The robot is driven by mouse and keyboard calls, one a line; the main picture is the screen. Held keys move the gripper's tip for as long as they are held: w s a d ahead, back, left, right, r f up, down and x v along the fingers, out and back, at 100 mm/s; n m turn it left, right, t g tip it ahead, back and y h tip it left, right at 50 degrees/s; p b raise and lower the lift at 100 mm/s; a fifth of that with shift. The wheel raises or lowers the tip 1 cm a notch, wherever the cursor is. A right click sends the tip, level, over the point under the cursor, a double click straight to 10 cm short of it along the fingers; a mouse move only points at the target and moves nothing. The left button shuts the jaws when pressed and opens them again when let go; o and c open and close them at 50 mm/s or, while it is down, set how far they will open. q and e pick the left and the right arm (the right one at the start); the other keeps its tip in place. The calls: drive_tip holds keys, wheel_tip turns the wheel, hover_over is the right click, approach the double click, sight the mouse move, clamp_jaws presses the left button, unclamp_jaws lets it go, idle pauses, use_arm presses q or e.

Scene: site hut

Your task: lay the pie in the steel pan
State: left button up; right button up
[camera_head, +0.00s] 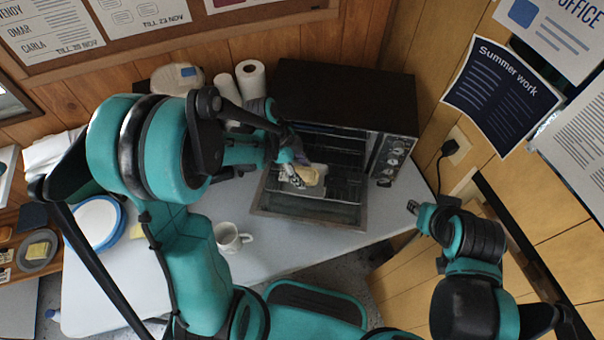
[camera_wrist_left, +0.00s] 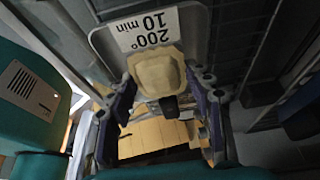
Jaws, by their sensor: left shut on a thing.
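The pie (camera_wrist_left: 158,72) is a pale, rounded-square crust between the fingertips of my left gripper (camera_head: 299,166). It also shows in the head view (camera_head: 310,175) in front of the open oven. My left gripper is shut on it. A grey pan (camera_wrist_left: 102,42) with rounded corners lies behind the pie in the left wrist view, with a white "200° 10 min" label; I cannot tell whether the pie touches it. The gripper and arm hide much of the pan in the head view. My right gripper (camera_head: 421,207) is far to the right; its jaw opening is unclear.
The black oven (camera_head: 345,95) stands at the back of the grey table (camera_head: 290,240), its door (camera_head: 310,212) folded down. A white mug (camera_head: 230,238) stands in front of it, left. Paper rolls (camera_head: 250,80) stand behind my left arm. A blue-rimmed plate (camera_head: 95,222) lies far left.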

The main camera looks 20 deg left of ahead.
use_arm(q)
drive_tip(key=shift+f, duration=0.2)
drive_tip(key=o, duration=1.2)
drive_tip(key=shift+o, duration=0.2)
drive_tip(key=shift+a+r+p, duration=0.1)
drive_tip(key=shift+r+p, duration=0.2)
drive_tip(key=shift+r, duration=0.2)
drive_tip(key=p+v, duration=0.4)
drive_tip(key=v, duration=0.7)
drive_tip(key=s+r+n+t+y, duration=0.4)
drive_tip(key=s+n, duration=0.6)
drive_tip(key=n, duration=0.7)
wheel_tip(320, 180, up, 3)
drive_tip(key=t, duration=0.2)
drive_tip(key=shift+t+y, duration=0.3)
drive_tip(key=shift+t, duration=0.1)
